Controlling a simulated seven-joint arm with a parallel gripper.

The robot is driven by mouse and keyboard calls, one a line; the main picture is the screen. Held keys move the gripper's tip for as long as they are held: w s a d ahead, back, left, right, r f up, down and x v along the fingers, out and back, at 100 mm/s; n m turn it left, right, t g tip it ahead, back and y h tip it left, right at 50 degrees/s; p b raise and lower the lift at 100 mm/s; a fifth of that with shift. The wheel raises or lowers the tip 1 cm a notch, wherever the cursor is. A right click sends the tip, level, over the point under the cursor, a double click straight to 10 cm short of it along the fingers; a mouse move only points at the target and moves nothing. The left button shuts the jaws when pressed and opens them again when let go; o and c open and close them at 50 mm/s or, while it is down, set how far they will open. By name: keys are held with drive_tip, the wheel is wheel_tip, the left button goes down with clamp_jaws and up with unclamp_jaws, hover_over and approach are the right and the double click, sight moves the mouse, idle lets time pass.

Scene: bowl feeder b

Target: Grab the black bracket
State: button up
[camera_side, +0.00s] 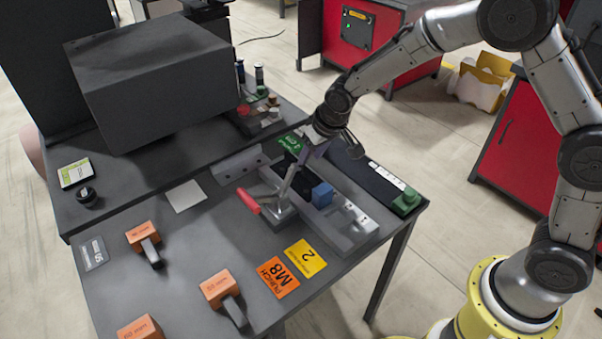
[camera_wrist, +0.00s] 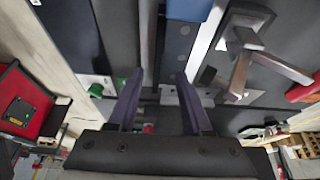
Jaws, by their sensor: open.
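My gripper (camera_side: 318,150) is open above the far end of the grey fixture (camera_side: 350,236) on the bench. In the wrist view its two dark fingers (camera_wrist: 160,88) are spread apart, with nothing held between them. A small black piece (camera_side: 289,161) shows at the far end of the fixture, beside and below the fingers; I cannot tell for sure that it is the black bracket. A blue block (camera_side: 322,194) sits on the fixture nearer the front, and it also shows at the top of the wrist view (camera_wrist: 188,8).
A toggle clamp with a red handle (camera_side: 248,201) stands left of the blue block. A grey angle plate (camera_side: 240,163) lies to the left. A dark strip with a green end piece (camera_side: 406,202) runs along the right. Orange-headed tools (camera_side: 143,235) lie at front left.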

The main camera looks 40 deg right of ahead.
sight(297, 175)
drive_tip(key=x, duration=0.5)
drive_tip(key=shift+w+d, duration=0.15)
drive_tip(key=shift+w, duration=0.05)
clamp_jaws()
drive_tip(key=shift+r, duration=0.1)
idle(1.1)
